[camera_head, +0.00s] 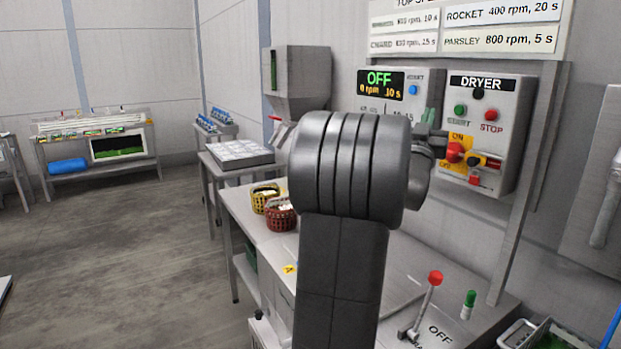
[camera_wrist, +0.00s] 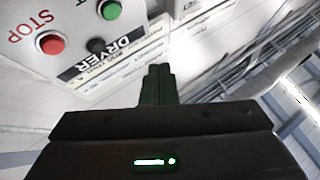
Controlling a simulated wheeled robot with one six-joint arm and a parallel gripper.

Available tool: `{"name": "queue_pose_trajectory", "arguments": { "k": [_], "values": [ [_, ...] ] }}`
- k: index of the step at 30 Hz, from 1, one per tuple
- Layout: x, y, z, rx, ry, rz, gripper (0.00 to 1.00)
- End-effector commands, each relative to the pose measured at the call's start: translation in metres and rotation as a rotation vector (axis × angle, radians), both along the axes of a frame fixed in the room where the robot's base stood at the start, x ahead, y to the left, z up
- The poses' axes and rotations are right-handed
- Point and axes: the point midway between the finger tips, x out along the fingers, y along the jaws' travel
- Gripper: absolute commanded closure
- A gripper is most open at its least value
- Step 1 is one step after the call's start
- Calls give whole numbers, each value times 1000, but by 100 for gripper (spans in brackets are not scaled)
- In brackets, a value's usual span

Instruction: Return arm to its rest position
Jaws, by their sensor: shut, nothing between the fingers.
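My arm (camera_head: 345,200) rises through the middle of the head view, with its thick grey joint in front of the wall panels. My gripper (camera_wrist: 157,72) shows in the wrist view with its two dark fingers together and nothing between them. The dryer panel (camera_wrist: 85,35) is at the upper left of that view, tilted, with a red STOP button and a green button. In the head view the dryer panel (camera_head: 489,110) is right of my arm. My wrist overlaps its left edge there; I cannot tell whether they touch.
The speed panel (camera_head: 380,85) reads OFF, partly hidden by my arm. A red-knobbed lever (camera_head: 425,300) and a green-topped marker-like item (camera_head: 468,305) stand on the worktop. Yellow (camera_head: 265,198) and red (camera_head: 281,216) baskets sit left of my arm. The floor (camera_head: 130,245) at left is clear.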

Motion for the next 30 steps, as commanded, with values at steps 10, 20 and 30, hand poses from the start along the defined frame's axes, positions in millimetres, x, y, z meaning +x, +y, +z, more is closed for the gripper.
{"name": "queue_pose_trajectory", "arguments": {
  "k": [10,20,30],
  "values": [
    [-3,5,0,0,1,0,100],
    [4,-7,2,0,2,-2,100],
    [25,-42,-4,0,-1,1,100]
  ]
}}
